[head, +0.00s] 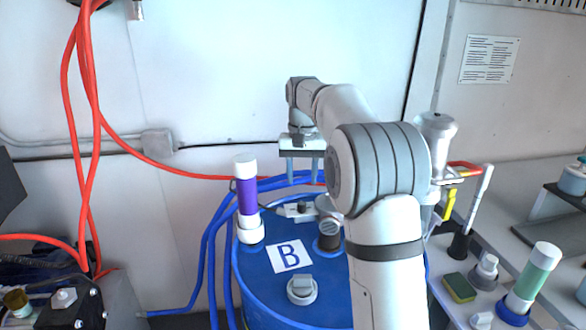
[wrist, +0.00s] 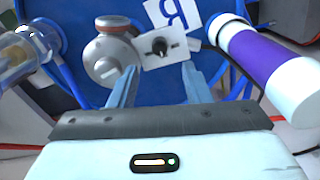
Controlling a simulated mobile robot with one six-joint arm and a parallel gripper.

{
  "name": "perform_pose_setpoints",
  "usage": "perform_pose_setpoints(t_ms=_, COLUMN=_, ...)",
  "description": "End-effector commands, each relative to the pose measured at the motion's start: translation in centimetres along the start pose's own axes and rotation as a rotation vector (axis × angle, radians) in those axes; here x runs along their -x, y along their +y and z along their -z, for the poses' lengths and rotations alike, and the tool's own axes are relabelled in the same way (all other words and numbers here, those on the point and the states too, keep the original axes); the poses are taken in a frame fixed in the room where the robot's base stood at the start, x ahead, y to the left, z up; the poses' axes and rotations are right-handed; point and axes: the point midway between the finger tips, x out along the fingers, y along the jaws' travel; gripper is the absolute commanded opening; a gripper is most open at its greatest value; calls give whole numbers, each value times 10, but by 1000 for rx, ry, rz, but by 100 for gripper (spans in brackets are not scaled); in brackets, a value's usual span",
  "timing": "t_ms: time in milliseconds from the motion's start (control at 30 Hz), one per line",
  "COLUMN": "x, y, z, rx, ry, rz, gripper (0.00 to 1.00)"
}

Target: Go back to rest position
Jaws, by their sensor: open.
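My gripper (head: 303,170) hangs over the far side of the blue drum (head: 262,288) marked B, fingers pointing down. It is open and nothing is between its fingers. In the wrist view the two blue-grey fingers (wrist: 155,86) stand apart. Ahead of them are a small plate with a black knob (wrist: 160,47) and a grey round fitting (wrist: 112,50). A purple tube with white ends (head: 247,198) stands upright on the drum, left of my gripper; it also shows at the right in the wrist view (wrist: 265,62). My arm hides the drum's right part.
Red hoses (head: 80,130) hang at the left, and blue hoses (head: 207,250) run beside the drum. On the right bench stand a green tube (head: 537,270), a sponge (head: 459,288) and a grey-topped clear container (head: 435,135). The wall above the drum is clear.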

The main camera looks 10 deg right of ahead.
Motion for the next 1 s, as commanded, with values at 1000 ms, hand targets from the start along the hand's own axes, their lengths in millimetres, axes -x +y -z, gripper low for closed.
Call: perform_pose_setpoints(t_ms=1000, x=-52, y=69, z=-307, rx=205, ry=264, rz=30, gripper=44)
